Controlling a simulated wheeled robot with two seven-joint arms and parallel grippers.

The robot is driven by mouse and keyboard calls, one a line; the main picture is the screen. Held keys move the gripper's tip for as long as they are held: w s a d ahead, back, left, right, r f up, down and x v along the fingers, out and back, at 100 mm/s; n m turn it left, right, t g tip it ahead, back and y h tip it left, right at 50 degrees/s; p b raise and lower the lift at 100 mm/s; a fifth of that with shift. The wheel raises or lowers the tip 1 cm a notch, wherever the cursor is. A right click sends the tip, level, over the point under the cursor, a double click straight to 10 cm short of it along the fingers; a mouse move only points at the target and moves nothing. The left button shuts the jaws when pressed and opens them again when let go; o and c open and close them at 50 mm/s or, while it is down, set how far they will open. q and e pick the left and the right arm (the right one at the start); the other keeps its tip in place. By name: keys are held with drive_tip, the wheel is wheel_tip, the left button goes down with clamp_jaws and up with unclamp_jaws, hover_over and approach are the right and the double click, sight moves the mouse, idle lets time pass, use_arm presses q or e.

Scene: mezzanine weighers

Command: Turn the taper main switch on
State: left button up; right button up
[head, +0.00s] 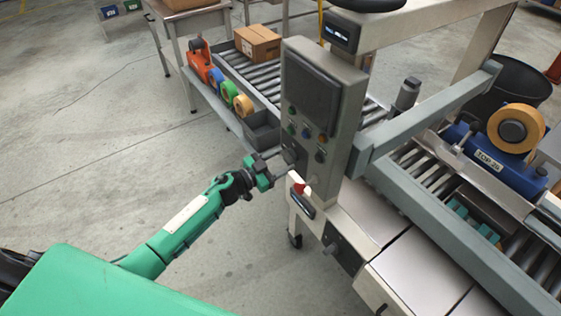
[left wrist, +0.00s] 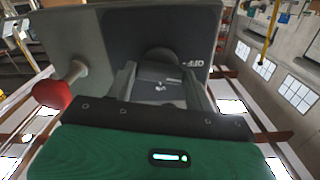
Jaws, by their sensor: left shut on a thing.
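The taper's grey control box (head: 318,110) stands upright on the machine, with a dark screen and several coloured buttons on its face. The main switch is a dark rotary knob (head: 289,155) low on the box's left side, mostly hidden by my fingers. My left gripper (head: 282,161) reaches it from the left and is shut on it. In the left wrist view the fingers (left wrist: 160,88) close around the knob (left wrist: 160,55) in front of a dark plate (left wrist: 185,30). Lettering at the plate's right appears to read OFF, upside down. My right gripper is out of view.
A red mushroom-shaped button (left wrist: 52,95) sticks out beside the plate; red shows below the box too (head: 298,188). A roller conveyor (head: 262,78) with a cardboard box (head: 257,43) lies behind. A blue tape head (head: 495,160) stands right. Open floor lies left.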

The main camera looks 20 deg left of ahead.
use_arm(q)
drive_tip(key=shift+f+m+b, duration=0.1)
drive_tip(key=shift+m+b, duration=2.55)
drive_tip(key=shift+m, duration=5.05)
drive_tip(key=o, duration=1)
